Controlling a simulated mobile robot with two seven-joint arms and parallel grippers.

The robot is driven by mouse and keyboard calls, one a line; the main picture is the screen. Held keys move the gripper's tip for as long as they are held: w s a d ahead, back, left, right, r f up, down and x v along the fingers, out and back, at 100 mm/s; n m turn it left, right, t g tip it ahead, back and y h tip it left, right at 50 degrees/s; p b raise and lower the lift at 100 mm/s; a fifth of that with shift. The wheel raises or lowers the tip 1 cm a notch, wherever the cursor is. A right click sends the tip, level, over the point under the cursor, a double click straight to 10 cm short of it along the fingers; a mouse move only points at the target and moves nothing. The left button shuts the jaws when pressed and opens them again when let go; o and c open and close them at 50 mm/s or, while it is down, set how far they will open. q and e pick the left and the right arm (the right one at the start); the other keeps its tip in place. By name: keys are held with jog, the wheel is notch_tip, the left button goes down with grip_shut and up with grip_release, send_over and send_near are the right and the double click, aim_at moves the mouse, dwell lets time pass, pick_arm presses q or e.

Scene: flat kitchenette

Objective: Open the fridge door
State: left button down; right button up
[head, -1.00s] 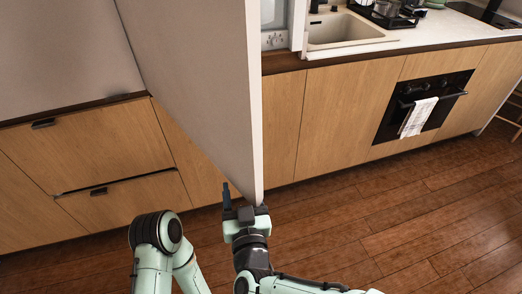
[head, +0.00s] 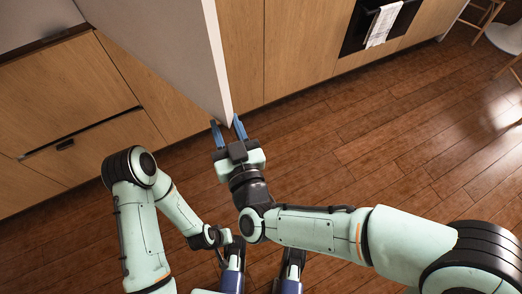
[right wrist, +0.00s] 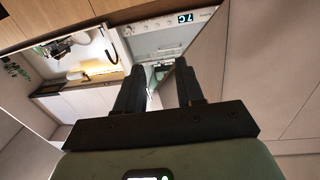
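The fridge door (head: 165,45) is a tall pale grey panel at the upper left of the head view, its narrow edge facing right. It stands swung out from the cabinet line. My right gripper (head: 228,126) is at the lower end of this edge with its two fingers apart. The right wrist view shows the same gripper (right wrist: 158,85) open, with nothing clamped between the fingers. Whether a finger touches the door cannot be told. My left arm is folded at the lower left; its gripper fingers cannot be made out.
Wooden drawers (head: 60,100) are at the left and wooden cabinets (head: 300,45) behind the door. An oven with a white towel (head: 383,24) is at the top. The brown wood floor (head: 370,150) is clear to the right. A lit display (right wrist: 185,19) shows in the right wrist view.

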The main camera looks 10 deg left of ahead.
jog(key=s+d+b, duration=0.5)
jog(key=d, duration=0.2)
jog(key=shift+d, duration=0.3)
dwell(0.8)
jog(key=shift+s, duration=0.15)
jog(key=shift+c, duration=0.3)
